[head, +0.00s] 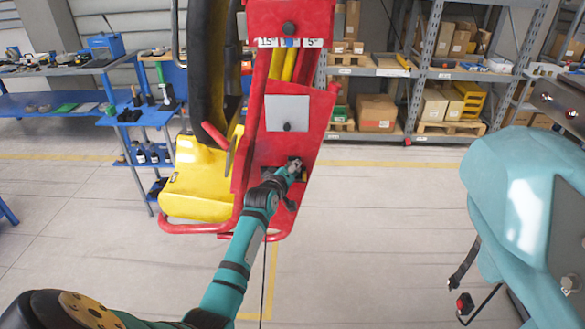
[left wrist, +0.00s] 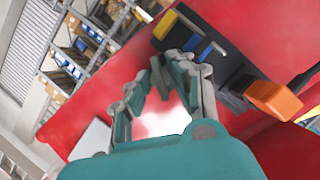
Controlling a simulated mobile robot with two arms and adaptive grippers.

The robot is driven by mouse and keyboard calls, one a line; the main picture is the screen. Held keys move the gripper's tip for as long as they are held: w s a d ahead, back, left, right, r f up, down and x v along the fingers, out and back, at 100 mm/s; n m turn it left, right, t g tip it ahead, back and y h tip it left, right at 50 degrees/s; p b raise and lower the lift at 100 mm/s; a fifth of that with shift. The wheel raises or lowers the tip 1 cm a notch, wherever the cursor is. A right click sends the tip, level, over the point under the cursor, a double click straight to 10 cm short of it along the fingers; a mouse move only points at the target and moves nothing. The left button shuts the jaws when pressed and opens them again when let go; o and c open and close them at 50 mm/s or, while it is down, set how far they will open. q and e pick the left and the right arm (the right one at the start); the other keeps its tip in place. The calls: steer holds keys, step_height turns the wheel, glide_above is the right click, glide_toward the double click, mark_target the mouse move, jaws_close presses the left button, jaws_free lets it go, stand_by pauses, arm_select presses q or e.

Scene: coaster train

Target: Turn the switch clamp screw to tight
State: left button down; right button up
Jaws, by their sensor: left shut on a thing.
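My left gripper (head: 296,168) reaches the lower part of the red coaster panel (head: 313,140). In the left wrist view its fingers (left wrist: 160,70) close together on a small dark piece at the red panel, taken to be the switch clamp screw; the fingertips mostly hide it and its turn position cannot be told. Beside the fingertips is a black switch block (left wrist: 228,65) with a yellow part (left wrist: 165,25), a blue lever (left wrist: 208,48) and an orange part (left wrist: 274,99). My right gripper is not in view; only a teal arm part shows at the right.
A yellow seat (head: 200,180) with a black restraint hangs left of the panel, with a red tube rail (head: 195,229) below. A grey plate (head: 286,112) sits above my gripper. Blue workbenches (head: 60,104) and box shelves (head: 440,75) stand behind.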

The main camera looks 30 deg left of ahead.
arm_select(q)
steer(key=shift+w+d+f+m+g+y+b, duration=0.1)
steer(key=shift+m+g+y+b, duration=0.75)
steer(key=shift+m+y+b, duration=1.6)
steer(key=shift+d+f+m+g+y+b, duration=0.1)
steer(key=shift+m+g+y+b, duration=0.8)
steer(key=shift+m, duration=3)
steer(key=shift+w+d+f+m+g+y+b, duration=0.1)
steer(key=shift+m+g+y+b, duration=0.65)
steer(key=shift+m+y+b, duration=1.65)
steer(key=shift+m+h+p, duration=0.45)
steer(key=shift+m+p, duration=0.5)
steer(key=c, duration=1.2)
jaws_free()
steer(key=shift+r, duration=0.15)
